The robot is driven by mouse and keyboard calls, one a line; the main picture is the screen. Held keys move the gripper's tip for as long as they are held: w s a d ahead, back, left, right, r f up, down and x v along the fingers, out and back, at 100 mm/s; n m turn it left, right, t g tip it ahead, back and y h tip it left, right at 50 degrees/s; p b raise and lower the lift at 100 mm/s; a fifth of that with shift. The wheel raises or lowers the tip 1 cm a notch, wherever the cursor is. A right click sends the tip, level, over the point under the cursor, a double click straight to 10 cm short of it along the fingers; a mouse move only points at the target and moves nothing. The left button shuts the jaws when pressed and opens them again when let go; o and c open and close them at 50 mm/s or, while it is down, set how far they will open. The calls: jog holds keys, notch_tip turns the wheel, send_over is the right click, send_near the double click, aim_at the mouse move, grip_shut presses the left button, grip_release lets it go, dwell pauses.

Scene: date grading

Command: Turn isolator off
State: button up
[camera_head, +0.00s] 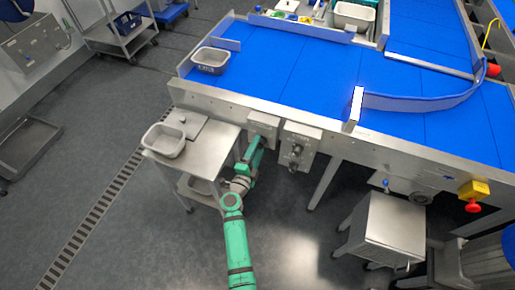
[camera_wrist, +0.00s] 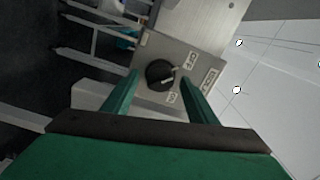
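The isolator is a black round knob (camera_wrist: 159,75) on a grey plate (camera_wrist: 182,55) with small white labels, in the wrist view. A pale pointer mark on the knob points to the right of the picture. My gripper (camera_wrist: 159,79) is open, with one green finger on each side in front of the knob. I cannot tell whether the fingers touch it. In the head view my gripper (camera_head: 257,142) is at the grey box (camera_head: 264,124) on the conveyor's side, and it hides the knob there.
A second control box (camera_head: 300,143) with a knob hangs just right. A steel cart (camera_head: 217,150) with a grey tub (camera_head: 163,141) stands left of my arm. The blue conveyor (camera_head: 290,75) is above. A red emergency button (camera_head: 473,206) and steel cabinet (camera_head: 385,225) are at right.

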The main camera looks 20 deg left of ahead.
jog(key=shift+s, duration=0.1)
jog(key=s, duration=1)
jog(key=shift+s+a, duration=0.15)
jog(key=shift+s, duration=0.2)
jog(key=s+d+r+n+g, duration=0.1)
jog(key=s+d+r+n, duration=0.2)
jog(key=s, duration=0.8)
jog(key=s+d+r+n+g, duration=0.1)
jog(key=s+d+r+n, duration=0.3)
jog(key=s+d+n, duration=0.3)
jog(key=s+d+r+n, duration=0.4)
jog(key=s+d, duration=0.6)
jog(key=s, duration=0.5)
jog(key=shift+r+n+g+y, duration=0.2)
jog(key=shift+n+g+y, duration=0.15)
jog(key=shift+n, duration=0.65)
